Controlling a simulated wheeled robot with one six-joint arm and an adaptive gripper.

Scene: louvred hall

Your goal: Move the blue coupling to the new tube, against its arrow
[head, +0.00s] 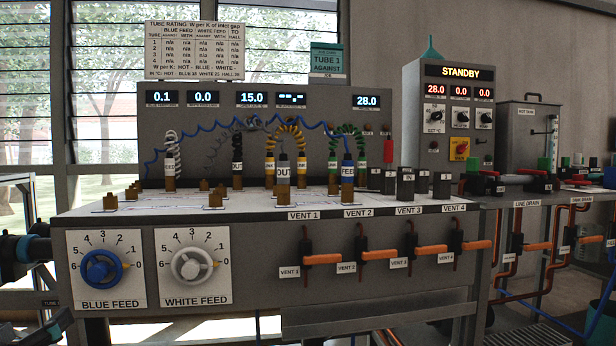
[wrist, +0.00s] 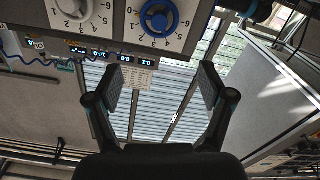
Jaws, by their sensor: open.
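The blue coupling (head: 347,171) is a dark upright plug labelled FEED, joined to a thin blue hose and standing on a brass fitting at the right of the bench top. A similar dark plug (head: 283,171) stands to its left. Bare brass ports (head: 215,200) show at the middle and left of the top; the tube arrows are too small to read. A teal sign (head: 327,58) reads TUBE 1 AGAINST. My gripper (wrist: 160,72) is open and empty in the wrist view, tilted towards the bench front and windows, away from the coupling.
The blue feed dial (head: 101,271) and white feed dial (head: 191,265) are on the bench front. Orange vent handles (head: 322,259) stick out to their right. Coiled yellow hoses (head: 270,146) and green hoses (head: 334,146) crowd the back. The control box (head: 460,72) reads STANDBY.

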